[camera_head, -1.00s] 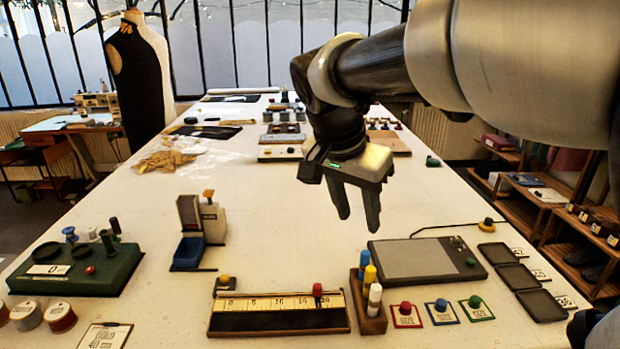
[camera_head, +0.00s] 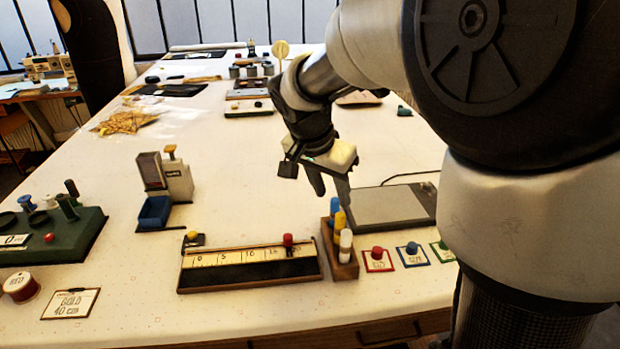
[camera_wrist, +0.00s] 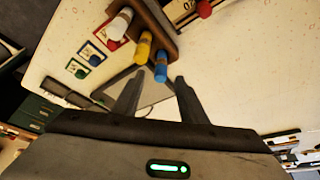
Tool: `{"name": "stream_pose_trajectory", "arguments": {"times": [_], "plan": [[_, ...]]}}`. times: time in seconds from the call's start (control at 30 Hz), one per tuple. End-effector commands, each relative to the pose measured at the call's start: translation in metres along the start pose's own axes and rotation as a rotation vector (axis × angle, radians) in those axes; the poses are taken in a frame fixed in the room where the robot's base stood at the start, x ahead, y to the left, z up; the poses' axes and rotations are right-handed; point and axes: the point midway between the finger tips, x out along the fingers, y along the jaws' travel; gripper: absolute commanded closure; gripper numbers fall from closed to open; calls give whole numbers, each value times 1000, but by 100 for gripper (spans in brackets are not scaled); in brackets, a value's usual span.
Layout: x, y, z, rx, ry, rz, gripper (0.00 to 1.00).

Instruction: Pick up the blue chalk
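The blue chalk (camera_head: 334,206) stands upright in a wooden holder (camera_head: 348,268), at the far end of a row with a yellow chalk (camera_head: 340,222) and a white chalk (camera_head: 345,240). In the wrist view the blue chalk (camera_wrist: 161,68) is the one nearest my fingers, just beyond the gap between their tips. My gripper (camera_head: 331,192) points down above and slightly behind the holder in the head view. In the wrist view its two fingers (camera_wrist: 157,84) are apart with nothing held between them.
A ruler tray (camera_head: 250,270) lies left of the holder. A grey tablet (camera_head: 390,206) lies behind it to the right. Red (camera_head: 377,258), blue (camera_head: 412,252) and green (camera_head: 441,249) knobbed cards lie to the right.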

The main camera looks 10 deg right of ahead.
Motion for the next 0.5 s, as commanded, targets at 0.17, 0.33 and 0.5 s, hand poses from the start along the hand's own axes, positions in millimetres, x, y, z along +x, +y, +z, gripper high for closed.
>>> {"name": "stream_pose_trajectory", "arguments": {"times": [0.17, 0.33, 0.5], "plan": [[23, 0, 0, 0, -2, 4, 62], [46, -1, 0, 1, -2, 2, 62], [52, -1, 0, 1, -1, 1, 62]]}}
